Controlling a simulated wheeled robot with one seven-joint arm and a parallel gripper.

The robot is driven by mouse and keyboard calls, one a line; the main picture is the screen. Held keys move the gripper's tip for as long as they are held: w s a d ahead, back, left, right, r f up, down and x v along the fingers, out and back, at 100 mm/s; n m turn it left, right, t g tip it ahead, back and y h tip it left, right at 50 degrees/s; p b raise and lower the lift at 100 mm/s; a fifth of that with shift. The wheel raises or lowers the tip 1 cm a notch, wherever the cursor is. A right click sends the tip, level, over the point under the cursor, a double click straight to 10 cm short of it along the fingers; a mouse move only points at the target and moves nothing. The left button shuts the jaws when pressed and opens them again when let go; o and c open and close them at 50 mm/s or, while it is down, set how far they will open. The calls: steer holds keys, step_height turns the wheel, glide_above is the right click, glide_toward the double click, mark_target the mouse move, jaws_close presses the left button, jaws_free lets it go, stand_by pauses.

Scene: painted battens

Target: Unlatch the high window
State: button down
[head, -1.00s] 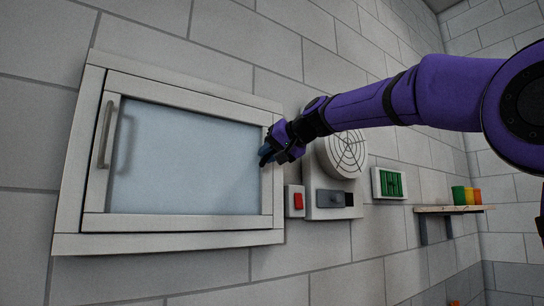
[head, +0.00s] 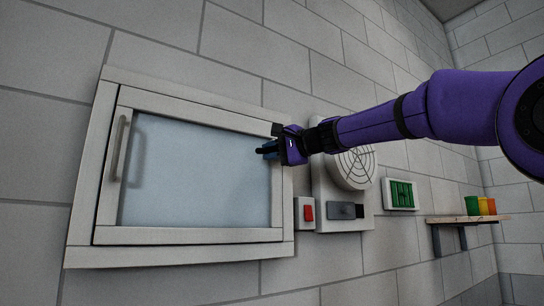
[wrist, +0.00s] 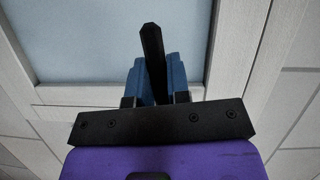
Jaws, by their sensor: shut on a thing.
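The high window (head: 190,250) has a pale frame and a bluish pane and sits closed in the block wall. A grey pull handle (head: 120,148) runs down its left side. My gripper (head: 270,150) is at the right side of the window frame, its blue fingers shut on the black latch lever (wrist: 152,45). In the wrist view my gripper (wrist: 154,80) has a finger on each side of the lever, and the lever's tip sticks out past them over the pane. In the head view the lever points left. The latch's pivot is hidden behind my gripper.
Right of the window are a red switch (head: 308,213), a grey slider box (head: 342,211), a round vent (head: 356,168) and a green-slatted panel (head: 400,195). A shelf (head: 465,219) with coloured cups is farther right. The wall below the window is clear.

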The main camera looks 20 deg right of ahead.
steer(key=shift+r+m, duration=0.25)
steer(key=shift+m, duration=0.35)
steer(key=c, duration=1.1)
jaws_free()
steer(key=shift+r, duration=0.1)
steer(key=shift+y, duration=0.3)
steer(key=v, duration=1)
steer(key=shift+s+d, duration=0.25)
steer(key=shift+s, duration=0.1)
